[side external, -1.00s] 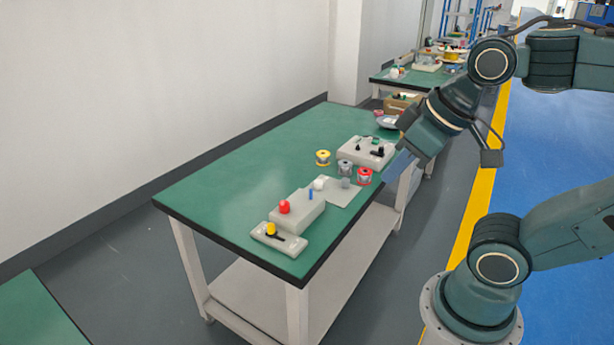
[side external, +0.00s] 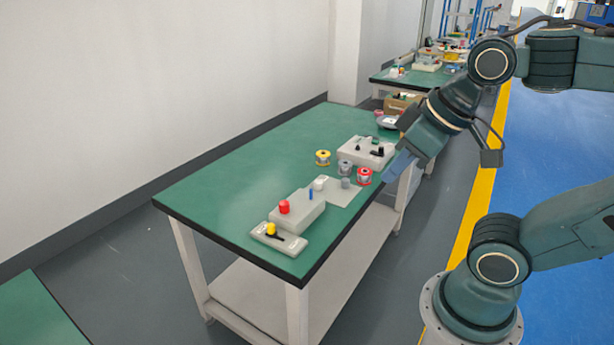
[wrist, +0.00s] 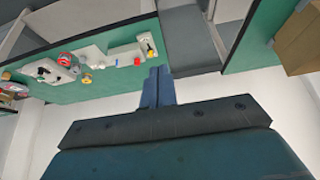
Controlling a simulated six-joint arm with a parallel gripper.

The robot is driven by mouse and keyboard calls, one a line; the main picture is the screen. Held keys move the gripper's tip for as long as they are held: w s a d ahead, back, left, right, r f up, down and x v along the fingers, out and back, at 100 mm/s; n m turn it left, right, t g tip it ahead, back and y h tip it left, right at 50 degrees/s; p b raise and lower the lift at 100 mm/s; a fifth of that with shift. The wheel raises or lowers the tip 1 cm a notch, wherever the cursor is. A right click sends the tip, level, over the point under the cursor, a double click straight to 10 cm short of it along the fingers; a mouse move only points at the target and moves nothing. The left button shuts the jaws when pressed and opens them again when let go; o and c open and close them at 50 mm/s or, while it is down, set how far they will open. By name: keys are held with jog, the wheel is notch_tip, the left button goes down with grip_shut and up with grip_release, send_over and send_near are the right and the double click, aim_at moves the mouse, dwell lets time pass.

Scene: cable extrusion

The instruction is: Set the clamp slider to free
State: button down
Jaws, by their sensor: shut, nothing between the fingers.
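A pale slider base (side external: 291,243) with a yellow knob (side external: 271,229) on a dark slot sits at the near end of the green table. I take this as the clamp slider; no label is readable. The knob is at the slot's left end in the side view. In the wrist view, the slider base (wrist: 154,52) is at the top, just left of my fingers. My gripper (wrist: 158,72) is shut and empty. In the side view, my gripper (side external: 389,178) hangs by the table's right edge, far from the slider.
A pale box with a red knob (side external: 284,207) and a blue pin (side external: 311,195) stands beside the slider base. Several spools, including a yellow one (side external: 323,158), and a pale box with black knobs (side external: 367,151) stand farther back. The table's left side is clear.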

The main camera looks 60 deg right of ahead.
jog(key=c, duration=2.1)
grip_release()
jog(key=o, duration=0.7)
jog(key=shift+w, duration=0.1)
jog(key=shift+c, duration=0.2)
jog(key=shift+o, duration=0.8)
jog(key=shift+w+r, duration=0.25)
jog(key=shift+w, duration=0.3)
jog(key=w+d+f+m+g, duration=0.1)
jog(key=w+d+m+g, duration=0.1)
jog(key=w, duration=0.7)
jog(key=w+d+f+m+g, duration=0.1)
jog(key=w+f+m, duration=0.1)
jog(key=w, duration=0.8)
jog(key=w+d+f+m+g, duration=0.1)
jog(key=w+d+f, duration=0.1)
jog(key=w+f, duration=0.4)
jog(key=w+d+f+m+g, duration=0.1)
jog(key=w+d+f, duration=0.2)
jog(key=w+f, duration=0.4)
notch_tip(320, 180, down, 3)
jog(key=shift+w+f+m+g, duration=0.2)
jog(key=shift+w+m+g, duration=0.1)
jog(key=shift+m, duration=0.1)
